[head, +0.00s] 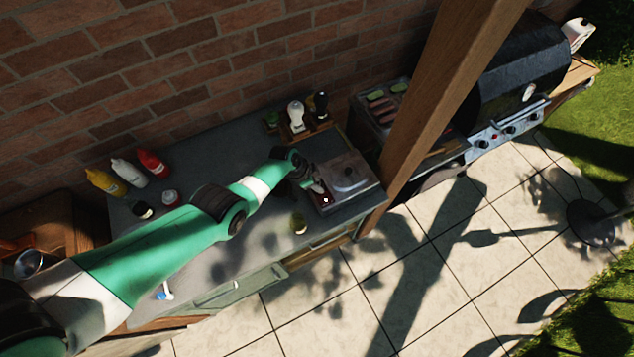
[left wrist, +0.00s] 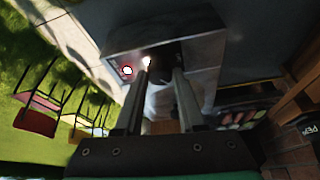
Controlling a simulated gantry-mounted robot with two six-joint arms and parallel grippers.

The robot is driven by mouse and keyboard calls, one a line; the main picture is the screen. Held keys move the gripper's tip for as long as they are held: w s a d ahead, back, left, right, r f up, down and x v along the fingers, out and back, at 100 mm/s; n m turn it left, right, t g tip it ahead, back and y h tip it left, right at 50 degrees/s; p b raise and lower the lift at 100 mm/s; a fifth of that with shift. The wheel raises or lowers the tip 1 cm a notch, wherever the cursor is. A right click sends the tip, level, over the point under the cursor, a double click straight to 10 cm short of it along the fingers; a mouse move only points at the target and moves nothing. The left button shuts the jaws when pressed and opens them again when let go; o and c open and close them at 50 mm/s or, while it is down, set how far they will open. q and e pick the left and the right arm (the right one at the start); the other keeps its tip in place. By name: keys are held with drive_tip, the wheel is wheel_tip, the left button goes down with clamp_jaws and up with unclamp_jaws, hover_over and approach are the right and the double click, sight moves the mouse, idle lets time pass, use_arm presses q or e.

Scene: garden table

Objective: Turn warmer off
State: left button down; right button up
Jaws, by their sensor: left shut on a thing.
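The warmer (head: 352,172) is a grey metal box with a lid, on the right end of the grey counter. In the left wrist view its metal body (left wrist: 205,50) fills the upper middle, with a round red-and-white spot (left wrist: 127,70) on its panel. My left gripper (head: 316,186) is at the warmer's left side, at its panel. In the left wrist view the fingers of my left gripper (left wrist: 164,68) are a little apart, with a dark knob between their tips. The knob's setting is hidden. My right gripper is not in view.
Shaker bottles (head: 296,116) stand in a wooden tray behind the warmer. Yellow (head: 105,182), white and red bottles stand at the back left. A wooden post (head: 440,100) rises right of the warmer.

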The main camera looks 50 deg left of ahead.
use_arm(q)
drive_tip(key=shift+d+r+n+y+p, duration=0.1)
drive_tip(key=shift+n+y+p, duration=0.3)
drive_tip(key=shift+n, duration=0.7)
drive_tip(key=n+y, duration=0.1)
drive_tip(key=n, duration=0.1)
drive_tip(key=shift+n+t+p, duration=0.3)
drive_tip(key=n+y, duration=0.1)
drive_tip(key=n, duration=0.1)
drive_tip(key=shift+d+n, duration=0.15)
drive_tip(key=shift+n, duration=0.15)
drive_tip(key=shift+n+y+b, duration=0.5)
drive_tip(key=shift+n+b, duration=0.05)
drive_tip(key=shift+n, duration=0.95)
drive_tip(key=shift+g, duration=0.4)
drive_tip(key=c, duration=0.5)
unclamp_jaws()
